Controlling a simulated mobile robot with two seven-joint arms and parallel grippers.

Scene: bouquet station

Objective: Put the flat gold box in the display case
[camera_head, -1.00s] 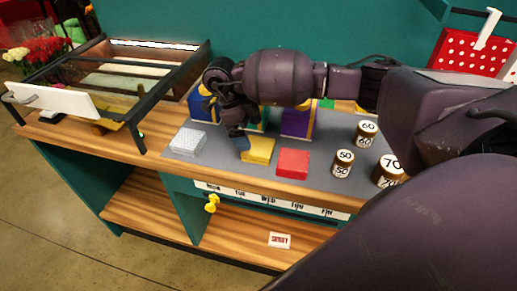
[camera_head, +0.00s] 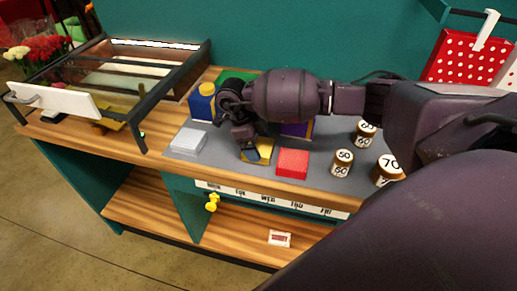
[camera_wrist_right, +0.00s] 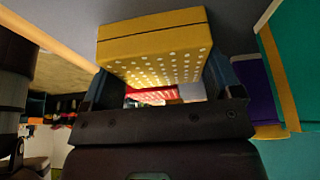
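The flat gold box (camera_head: 262,150) lies on the grey mat between a white box and a red box, partly hidden by my right gripper (camera_head: 251,156). In the right wrist view the box (camera_wrist_right: 155,50) shows its dotted face, with a finger of my right gripper (camera_wrist_right: 165,85) at each side. The fingers are wide apart around the box; I cannot tell whether they touch it. The display case (camera_head: 176,82), dark-framed with a clear top, stands at the left end of the counter. My left gripper is not in view.
The white box (camera_head: 188,141) and red box (camera_head: 292,162) flank the gold box. A blue box (camera_head: 202,105) with a yellow top stands behind. Numbered round weights (camera_head: 342,162) stand to the right. A white panel (camera_head: 55,99) is at the case's front.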

